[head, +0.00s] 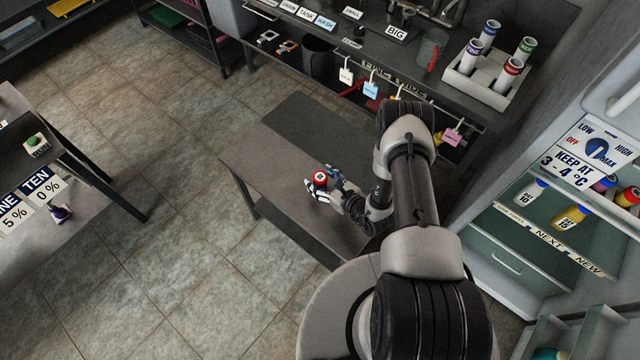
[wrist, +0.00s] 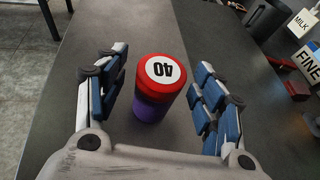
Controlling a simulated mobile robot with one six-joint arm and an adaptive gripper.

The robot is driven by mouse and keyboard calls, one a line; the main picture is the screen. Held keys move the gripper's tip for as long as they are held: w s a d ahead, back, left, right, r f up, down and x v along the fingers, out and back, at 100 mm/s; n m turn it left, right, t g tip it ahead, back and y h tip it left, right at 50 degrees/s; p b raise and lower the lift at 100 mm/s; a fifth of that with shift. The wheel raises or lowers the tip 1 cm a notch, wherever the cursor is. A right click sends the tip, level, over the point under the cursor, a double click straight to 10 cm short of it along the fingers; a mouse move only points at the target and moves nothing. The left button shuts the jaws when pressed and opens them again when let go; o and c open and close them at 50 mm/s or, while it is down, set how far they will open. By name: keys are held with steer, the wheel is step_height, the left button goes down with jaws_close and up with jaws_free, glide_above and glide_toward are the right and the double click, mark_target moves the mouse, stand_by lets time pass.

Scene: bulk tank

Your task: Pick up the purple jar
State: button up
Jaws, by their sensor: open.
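The purple jar (wrist: 152,106) has a red lid with a white label reading 40. It stands upright on the grey table between the fingers of my gripper (wrist: 160,95), with a gap on each side in the wrist view. In the head view the red lid of the purple jar (head: 320,179) shows at my gripper (head: 322,190), near the middle of the table (head: 270,165). My gripper is open.
Behind the table is a counter with hanging tags and a rack (head: 488,78) of coloured-capped tubes. An open fridge (head: 545,215) with bottles stands at right. A shelf (head: 60,195) with number cards is at left. The table around the jar is clear.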

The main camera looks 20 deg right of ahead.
steer(key=shift+w+a+f, duration=0.25)
steer(key=shift+w+f, duration=0.05)
steer(key=shift+w, duration=0.25)
steer(key=shift+c, duration=0.5)
steer(key=c, duration=1.1)
steer(key=shift+r, duration=0.15)
steer(key=shift+c, duration=0.2)
